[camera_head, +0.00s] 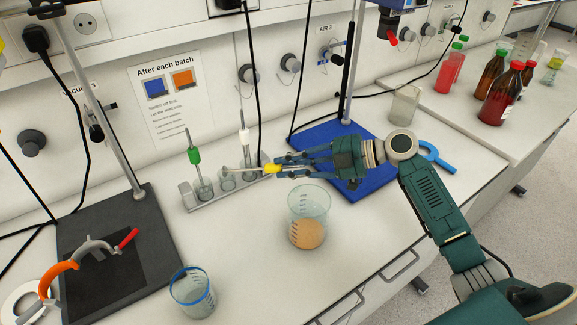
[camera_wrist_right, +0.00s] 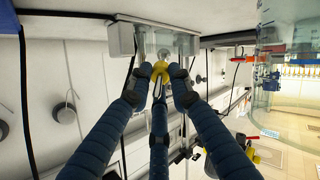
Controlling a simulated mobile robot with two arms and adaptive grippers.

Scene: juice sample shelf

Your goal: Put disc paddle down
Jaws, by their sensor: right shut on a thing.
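My right gripper (camera_head: 280,164) is shut on the yellow grip of the disc paddle (camera_head: 271,169), which lies about level with its thin shaft pointing left. Its far end is over or in front of the grey rack (camera_head: 222,194); I cannot tell whether they touch. The rack holds a paddle with a green grip (camera_head: 194,155) and one with a white grip (camera_head: 243,136), both upright. In the right wrist view, the fingers (camera_wrist_right: 160,78) close around the yellow grip (camera_wrist_right: 160,69), with clear rack parts beyond. My left gripper is not in view.
A beaker of orange liquid (camera_head: 308,232) stands just below my right gripper. A blue-rimmed beaker (camera_head: 190,292) stands near the front edge. A blue stand base (camera_head: 322,134) is behind my gripper, and a dark stand base (camera_head: 160,255) is at left. Bottles (camera_head: 499,95) stand far right.

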